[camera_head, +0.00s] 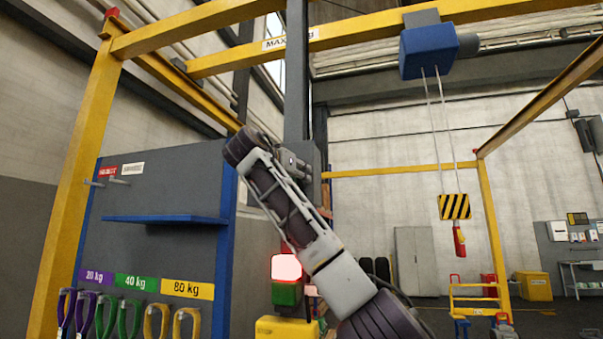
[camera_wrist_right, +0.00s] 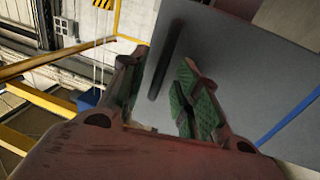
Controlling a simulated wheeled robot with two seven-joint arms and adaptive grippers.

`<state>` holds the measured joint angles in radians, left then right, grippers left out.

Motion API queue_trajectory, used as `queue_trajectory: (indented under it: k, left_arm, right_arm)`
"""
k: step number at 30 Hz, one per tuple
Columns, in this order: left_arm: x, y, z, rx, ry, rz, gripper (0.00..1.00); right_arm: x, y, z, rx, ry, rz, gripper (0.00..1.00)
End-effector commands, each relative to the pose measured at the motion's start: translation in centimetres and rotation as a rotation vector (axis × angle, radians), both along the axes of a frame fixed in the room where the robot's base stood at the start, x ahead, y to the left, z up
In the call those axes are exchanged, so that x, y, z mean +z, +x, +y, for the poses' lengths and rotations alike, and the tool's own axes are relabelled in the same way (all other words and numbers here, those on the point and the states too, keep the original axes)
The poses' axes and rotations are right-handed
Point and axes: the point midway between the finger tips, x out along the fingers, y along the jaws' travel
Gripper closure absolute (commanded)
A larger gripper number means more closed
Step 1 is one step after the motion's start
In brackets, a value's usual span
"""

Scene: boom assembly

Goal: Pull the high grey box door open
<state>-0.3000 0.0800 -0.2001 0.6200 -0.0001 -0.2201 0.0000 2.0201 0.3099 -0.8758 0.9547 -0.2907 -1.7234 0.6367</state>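The high grey box (camera_head: 308,158) is mounted on a tall grey post, and my right arm reaches up in front of it. My right gripper (camera_head: 291,161) is at the box's left side in the head view, small and partly hidden. In the right wrist view, the grey door (camera_wrist_right: 235,65) fills the upper right and bears a dark bar handle (camera_wrist_right: 166,60). My right gripper (camera_wrist_right: 160,88) is open there, its green-padded fingers on either side of the handle's lower end. I cannot tell how deep the handle sits between them. My left gripper is not in view.
A grey tool board (camera_head: 160,180) with a blue shelf (camera_head: 165,219) and coloured slings stands at the left. Yellow crane beams (camera_head: 385,27) cross above, with a blue hoist (camera_head: 428,52) and striped hook block (camera_head: 454,206) at the right. A red-lit signal light (camera_head: 286,267) stands below the box.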

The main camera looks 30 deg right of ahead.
Motion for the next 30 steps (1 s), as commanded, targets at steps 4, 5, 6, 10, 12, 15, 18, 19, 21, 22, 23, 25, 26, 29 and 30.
queue_trajectory:
  k: [4, 5, 6, 10, 12, 15, 18, 19, 21, 22, 23, 25, 26, 29, 30]
  left_arm:
    - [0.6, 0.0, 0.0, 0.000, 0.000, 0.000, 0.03]
    - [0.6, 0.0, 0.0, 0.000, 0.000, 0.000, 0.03]
    - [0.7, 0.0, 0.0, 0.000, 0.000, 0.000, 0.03]
    - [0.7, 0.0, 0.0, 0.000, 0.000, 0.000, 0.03]
    - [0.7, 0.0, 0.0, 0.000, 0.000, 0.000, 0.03]
    - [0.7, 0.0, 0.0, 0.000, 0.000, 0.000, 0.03]
    - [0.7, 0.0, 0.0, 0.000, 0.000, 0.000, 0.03]
    - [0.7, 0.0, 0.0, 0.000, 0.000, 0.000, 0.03]
    - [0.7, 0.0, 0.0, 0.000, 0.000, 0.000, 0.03]
    - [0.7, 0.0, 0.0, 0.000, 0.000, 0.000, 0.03]
    - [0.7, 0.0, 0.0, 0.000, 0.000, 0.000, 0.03]
    - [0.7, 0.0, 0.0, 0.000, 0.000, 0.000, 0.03]
    - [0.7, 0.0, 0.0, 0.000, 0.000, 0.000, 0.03]
    - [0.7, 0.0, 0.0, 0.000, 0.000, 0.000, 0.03]
    - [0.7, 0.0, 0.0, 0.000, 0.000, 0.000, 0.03]
  right_arm:
    - [0.1, 0.6, -1.2, -0.001, 0.000, 0.001, 0.68]
    - [0.1, 0.7, -1.3, -0.001, 0.000, 0.001, 0.68]
    - [0.1, 0.8, -1.5, 0.000, 0.000, 0.001, 0.68]
    - [0.0, 1.0, -1.8, 0.000, 0.000, 0.000, 0.68]
    - [0.0, 1.0, -1.8, 0.000, 0.000, 0.000, 0.68]
    - [0.0, 1.0, -1.8, 0.000, 0.000, 0.000, 0.68]
    - [0.0, 1.0, -1.8, 0.000, 0.000, 0.000, 0.68]
    - [0.0, 1.0, -1.8, 0.000, 0.000, 0.000, 0.71]
    - [0.0, 1.0, -1.8, 0.000, 0.000, 0.000, 0.80]
    - [0.0, 1.0, -1.8, 0.000, 0.000, 0.000, 0.84]
    - [0.0, 1.0, -1.8, 0.000, 0.000, 0.000, 0.87]
    - [0.0, 1.0, -1.8, 0.000, 0.000, 0.000, 0.96]
    - [0.0, 1.0, -1.8, 0.000, 0.000, 0.000, 1.00]
    - [0.0, 1.0, -1.8, 0.000, 0.000, 0.000, 1.00]
    - [0.0, 1.0, -1.8, 0.000, 0.000, 0.000, 1.00]
